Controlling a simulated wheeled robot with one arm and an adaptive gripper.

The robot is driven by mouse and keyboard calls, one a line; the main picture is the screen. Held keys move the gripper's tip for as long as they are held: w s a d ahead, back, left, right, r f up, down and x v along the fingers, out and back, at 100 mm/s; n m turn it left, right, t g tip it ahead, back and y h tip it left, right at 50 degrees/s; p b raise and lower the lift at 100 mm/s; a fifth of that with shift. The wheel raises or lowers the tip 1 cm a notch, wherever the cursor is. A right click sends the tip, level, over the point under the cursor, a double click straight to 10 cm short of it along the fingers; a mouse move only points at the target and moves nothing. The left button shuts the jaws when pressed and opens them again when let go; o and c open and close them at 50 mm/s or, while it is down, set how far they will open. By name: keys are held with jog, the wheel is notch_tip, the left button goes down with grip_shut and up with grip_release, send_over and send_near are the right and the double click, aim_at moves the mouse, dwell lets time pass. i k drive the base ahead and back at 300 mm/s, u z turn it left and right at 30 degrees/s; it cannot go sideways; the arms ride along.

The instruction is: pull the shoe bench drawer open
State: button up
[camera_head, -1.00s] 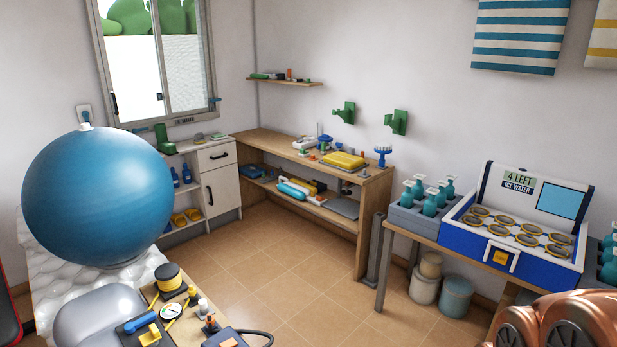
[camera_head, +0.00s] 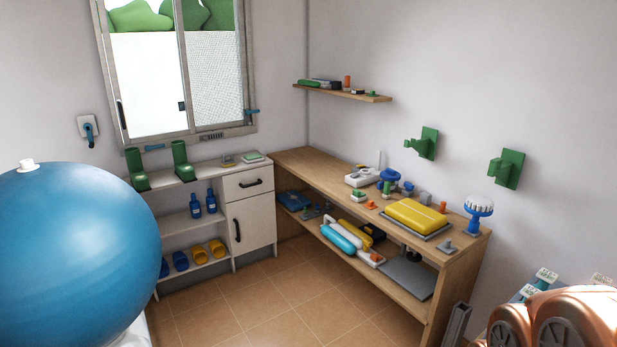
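The shoe bench (camera_head: 208,163) is a white cabinet under the window at the back. Its drawer (camera_head: 236,186) is at the upper right, with a dark handle (camera_head: 251,183), and looks shut. Below the drawer is a door with a dark upright handle (camera_head: 237,230). Green boots (camera_head: 181,161) stand on top. My gripper is not in view.
A large blue ball (camera_head: 70,265) fills the lower left, in front of the bench's left side. A wooden workbench (camera_head: 465,245) with tools runs along the right wall. The tiled floor (camera_head: 270,305) between them is clear.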

aim_at(247, 183)
jog(key=u, duration=0.35)
jog(key=i, duration=1.95)
jog(key=u, duration=0.75)
jog(key=i, duration=2)
jog(key=u, duration=0.35)
